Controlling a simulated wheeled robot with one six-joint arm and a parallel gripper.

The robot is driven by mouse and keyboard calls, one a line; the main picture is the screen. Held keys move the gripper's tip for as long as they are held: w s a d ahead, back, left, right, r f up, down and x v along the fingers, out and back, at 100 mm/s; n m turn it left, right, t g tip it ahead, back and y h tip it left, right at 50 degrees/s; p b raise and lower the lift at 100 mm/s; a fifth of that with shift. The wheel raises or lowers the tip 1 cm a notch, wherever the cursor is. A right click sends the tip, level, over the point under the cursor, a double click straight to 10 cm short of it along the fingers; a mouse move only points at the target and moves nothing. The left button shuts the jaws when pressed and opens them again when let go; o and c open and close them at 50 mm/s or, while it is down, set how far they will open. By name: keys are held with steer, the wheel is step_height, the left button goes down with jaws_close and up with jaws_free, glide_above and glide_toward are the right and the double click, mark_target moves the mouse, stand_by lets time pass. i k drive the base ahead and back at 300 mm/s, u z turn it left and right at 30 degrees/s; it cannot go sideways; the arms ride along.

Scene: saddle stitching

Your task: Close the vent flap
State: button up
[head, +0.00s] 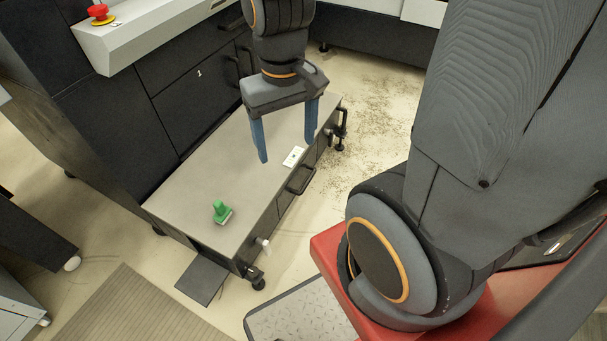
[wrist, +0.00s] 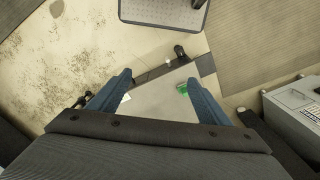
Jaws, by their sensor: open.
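A dark flat panel (head: 203,280) juts out low from the near end of a grey-topped cabinet (head: 185,195). It looks like the vent flap, standing open, though its hinge is hard to make out. A dark piece at the cabinet's end in the wrist view (wrist: 206,65) may be the same panel. My gripper (head: 287,151) has two blue fingers spread wide apart and empty. It points down above the far half of the cabinet top, well away from the panel. The wrist view also shows the open fingers (wrist: 160,78) over the cabinet top.
A green stamp-like object (head: 221,211) stands near the cabinet's near end. A white card (head: 293,156) lies by its right edge. A handle (head: 301,181) and a white knob (head: 264,244) project from the right side. Open floor (head: 165,287) lies before the panel.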

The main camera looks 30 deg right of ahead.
mark_target(203, 279)
steer(key=z, duration=2.15)
steer(key=k, duration=2.7)
steer(key=u, duration=1.5)
